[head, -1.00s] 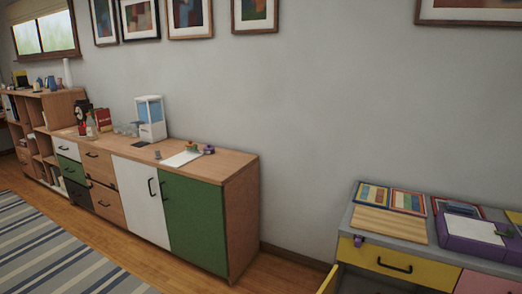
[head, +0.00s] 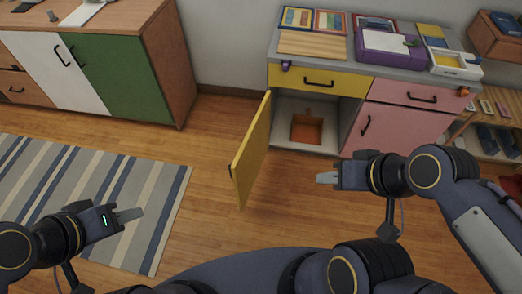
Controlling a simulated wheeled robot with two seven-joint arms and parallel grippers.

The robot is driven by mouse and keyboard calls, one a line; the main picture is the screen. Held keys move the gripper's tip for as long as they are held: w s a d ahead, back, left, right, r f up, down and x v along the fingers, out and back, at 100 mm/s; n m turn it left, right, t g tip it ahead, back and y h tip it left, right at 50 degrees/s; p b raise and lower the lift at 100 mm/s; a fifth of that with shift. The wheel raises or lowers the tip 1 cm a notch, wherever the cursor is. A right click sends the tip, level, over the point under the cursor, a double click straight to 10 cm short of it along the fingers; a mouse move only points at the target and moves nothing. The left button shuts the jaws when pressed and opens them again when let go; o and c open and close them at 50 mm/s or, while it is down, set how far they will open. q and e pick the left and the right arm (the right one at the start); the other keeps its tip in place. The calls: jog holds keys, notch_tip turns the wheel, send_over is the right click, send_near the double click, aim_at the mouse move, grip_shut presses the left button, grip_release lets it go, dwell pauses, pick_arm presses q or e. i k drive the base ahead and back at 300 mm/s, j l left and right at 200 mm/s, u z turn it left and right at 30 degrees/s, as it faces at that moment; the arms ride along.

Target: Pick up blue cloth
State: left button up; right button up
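I cannot make out a blue cloth for certain in the head view. My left gripper (head: 128,214) is at the lower left, above the striped rug, with nothing visible in it. My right gripper (head: 328,178) is right of centre, in front of the open cabinet, and also looks empty. Each gripper's fingers overlap in this view, so their opening is not clear. The cabinet's yellow door (head: 252,150) stands open. An orange-brown square item (head: 306,129) is inside the cabinet.
The grey countertop (head: 345,66) carries a wooden board (head: 312,43), a purple box (head: 388,47) and colourful trays. A shelf with blue items (head: 487,137) stands at the right. A green-doored sideboard (head: 125,75) is at the upper left. The wooden floor (head: 205,190) between is clear.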

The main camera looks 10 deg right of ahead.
aim_at(381, 24)
jog(key=i+j+z, duration=0.1)
jog(key=z, duration=0.35)
jog(key=i+j+z, duration=0.1)
jog(key=z, duration=0.3)
jog(key=j+z, duration=0.3)
jog(key=z, duration=0.15)
jog(key=i+j+z, duration=0.2)
jog(key=j, duration=0.65)
jog(key=j+z, duration=0.25)
jog(key=j, duration=0.55)
jog(key=k+j, duration=0.25)
jog(key=k, duration=0.15)
